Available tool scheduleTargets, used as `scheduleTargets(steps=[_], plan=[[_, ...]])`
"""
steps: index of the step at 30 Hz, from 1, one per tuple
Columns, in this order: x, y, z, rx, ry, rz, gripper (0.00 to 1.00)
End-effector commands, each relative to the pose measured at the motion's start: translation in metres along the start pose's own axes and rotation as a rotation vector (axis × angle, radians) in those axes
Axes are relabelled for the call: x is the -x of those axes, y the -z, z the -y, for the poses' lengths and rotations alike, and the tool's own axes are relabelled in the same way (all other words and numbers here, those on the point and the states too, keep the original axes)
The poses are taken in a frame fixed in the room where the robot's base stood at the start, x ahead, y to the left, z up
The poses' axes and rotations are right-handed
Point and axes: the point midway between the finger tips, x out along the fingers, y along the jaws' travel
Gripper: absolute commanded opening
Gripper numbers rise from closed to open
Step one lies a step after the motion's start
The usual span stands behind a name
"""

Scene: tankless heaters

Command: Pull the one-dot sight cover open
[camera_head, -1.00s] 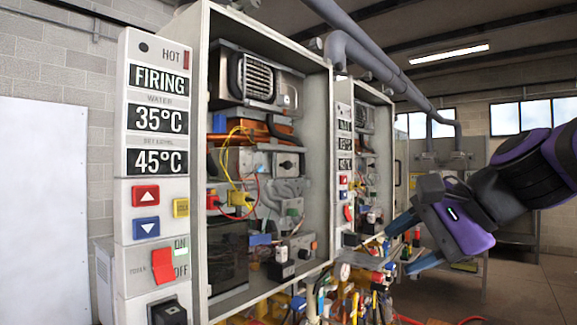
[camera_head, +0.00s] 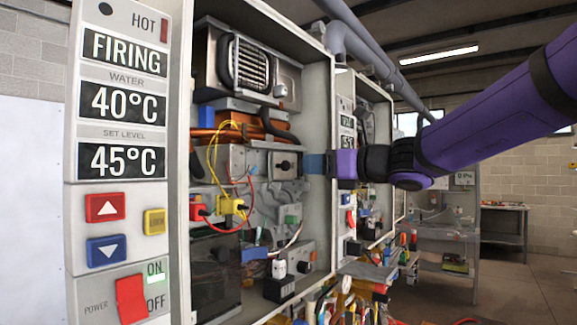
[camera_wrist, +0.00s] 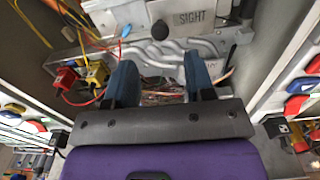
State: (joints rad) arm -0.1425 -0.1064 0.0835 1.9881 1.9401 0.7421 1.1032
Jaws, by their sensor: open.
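The near heater's control panel (camera_head: 122,130) has one black dot at its top. Inside its open cabinet is the sight cover, a grey plate (camera_wrist: 200,18) lettered SIGHT, with a dark round knob (camera_wrist: 160,30). In the head view the knob (camera_head: 284,165) sits on the right part of a grey box. My gripper (camera_head: 316,164) is at the cabinet's open front, its blue fingers pointing at the knob and apart from it. In the wrist view my gripper (camera_wrist: 160,72) is open and empty, with the knob ahead of the gap between the fingers. The cover appears shut.
Yellow (camera_wrist: 96,72) and red (camera_wrist: 67,77) plugs with thin wires are left of the fingers. Grey hoses (camera_wrist: 150,48) run below the cover. The cabinet's right wall (camera_head: 321,215) is close to my gripper. A second heater (camera_head: 372,140) stands behind.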

Motion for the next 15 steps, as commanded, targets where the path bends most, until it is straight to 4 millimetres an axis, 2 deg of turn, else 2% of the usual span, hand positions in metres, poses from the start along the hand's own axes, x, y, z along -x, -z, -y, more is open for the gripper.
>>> scheduleTargets(steps=[7, 15], plan=[[-0.046, 0.001, -0.001, 0.002, -0.003, -0.002, 0.49], [-0.075, 0.0, -0.001, 0.003, -0.002, 0.0, 0.49]])
